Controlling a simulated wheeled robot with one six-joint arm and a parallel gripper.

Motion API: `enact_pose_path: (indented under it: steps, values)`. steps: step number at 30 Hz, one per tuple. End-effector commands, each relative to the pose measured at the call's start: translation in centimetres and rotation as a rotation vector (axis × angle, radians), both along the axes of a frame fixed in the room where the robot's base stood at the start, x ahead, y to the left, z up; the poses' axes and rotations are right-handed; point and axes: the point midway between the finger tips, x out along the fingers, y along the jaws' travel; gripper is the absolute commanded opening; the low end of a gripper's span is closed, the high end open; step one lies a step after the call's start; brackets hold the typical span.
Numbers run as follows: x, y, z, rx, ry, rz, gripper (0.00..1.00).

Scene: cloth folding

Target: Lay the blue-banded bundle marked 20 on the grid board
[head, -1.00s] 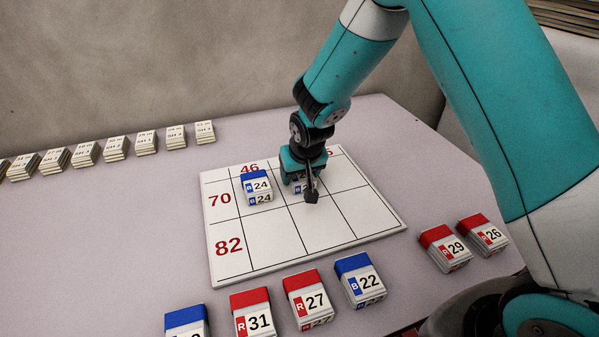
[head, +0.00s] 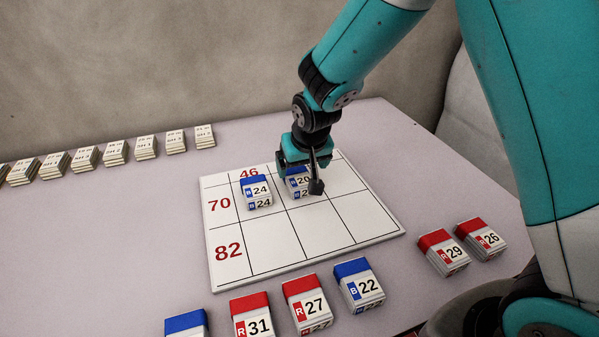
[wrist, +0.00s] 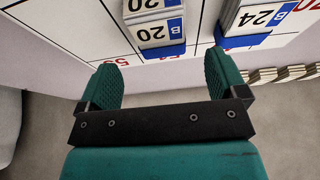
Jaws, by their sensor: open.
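The blue-banded bundle marked 20 (head: 299,181) lies on the grid board (head: 270,262), in the top row, one cell right of the bundle marked 24 (head: 257,191). It also shows in the wrist view (wrist: 155,28), beyond my fingertips. My gripper (head: 310,182) is just above and beside the 20 bundle and partly hides it in the head view. In the wrist view my gripper (wrist: 165,75) has its two green fingers wide apart with nothing between them. The 24 bundle also shows in the wrist view (wrist: 255,22), right of the 20 bundle.
In front of the board lie red bundles 31 (head: 252,318) and 27 (head: 307,303) and blue bundle 22 (head: 358,285). Red bundles 29 (head: 442,252) and 26 (head: 480,240) lie at the right. Several white stacks (head: 115,152) line the back. The board's lower cells are empty.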

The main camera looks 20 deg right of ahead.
Motion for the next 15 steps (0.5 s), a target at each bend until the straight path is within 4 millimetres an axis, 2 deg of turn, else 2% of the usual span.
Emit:
enact_pose_path:
  steps: [1, 3, 6, 11, 14, 15]
  values:
    - [-0.4, 0.0, 1.3, 0.001, -0.005, 0.0, 0.91]
    - [-1.0, 0.0, 2.6, 0.001, -0.003, 0.0, 0.91]
    - [-1.6, 0.0, 4.1, 0.001, -0.003, 0.0, 0.91]
    - [-2.4, 0.1, 5.5, 0.003, 0.002, 0.003, 0.91]
    - [-4.1, 0.6, 7.0, 0.029, 0.023, 0.04, 0.91]
    - [-5.5, 1.0, 7.9, 0.047, 0.041, 0.072, 0.91]
